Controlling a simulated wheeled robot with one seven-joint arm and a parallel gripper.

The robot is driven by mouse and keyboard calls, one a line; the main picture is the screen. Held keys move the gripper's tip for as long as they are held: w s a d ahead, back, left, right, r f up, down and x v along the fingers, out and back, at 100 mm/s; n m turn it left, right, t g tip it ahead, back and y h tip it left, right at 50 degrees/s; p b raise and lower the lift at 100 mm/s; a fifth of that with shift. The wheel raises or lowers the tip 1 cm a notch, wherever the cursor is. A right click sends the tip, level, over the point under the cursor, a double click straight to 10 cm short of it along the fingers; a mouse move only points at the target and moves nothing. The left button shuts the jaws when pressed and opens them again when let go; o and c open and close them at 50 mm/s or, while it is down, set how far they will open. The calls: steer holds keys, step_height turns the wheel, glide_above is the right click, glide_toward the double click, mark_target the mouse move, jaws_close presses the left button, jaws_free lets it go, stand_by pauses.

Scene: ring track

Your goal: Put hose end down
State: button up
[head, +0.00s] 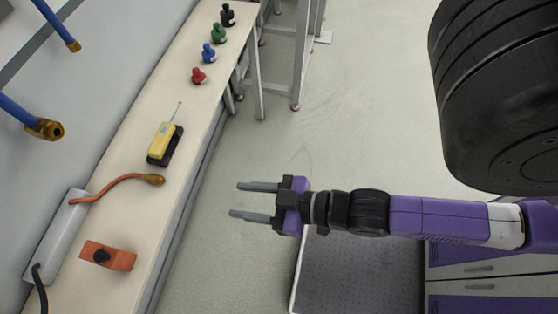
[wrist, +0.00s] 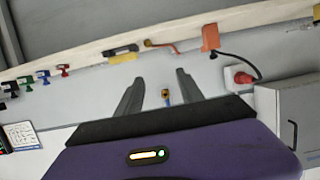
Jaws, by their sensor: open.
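An orange hose (head: 110,184) runs from a grey box on the bench. Its brass hose end (head: 153,180) lies on or just over the bench top, pointing right. The same hose shows small in the wrist view (wrist: 162,43). My gripper (head: 252,201) is open and empty, to the right of the bench edge in the head view, its fingers pointing left toward the bench. It is apart from the hose end. In the wrist view, a small brass tip with blue (wrist: 166,95) shows in the distance between the open fingers (wrist: 155,92).
The bench (head: 130,220) also holds a yellow device (head: 163,141), an orange block (head: 108,256), the grey box (head: 58,236), and red (head: 198,76), blue, green and black pieces. A blue hose with a brass end (head: 44,128) hangs at upper left.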

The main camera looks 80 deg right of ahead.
steer(key=s+r, duration=0.7)
steer(key=shift+s+r, duration=0.2)
steer(key=shift+s, duration=0.05)
steer(key=shift+o, duration=0.4)
steer(key=shift+a, duration=0.15)
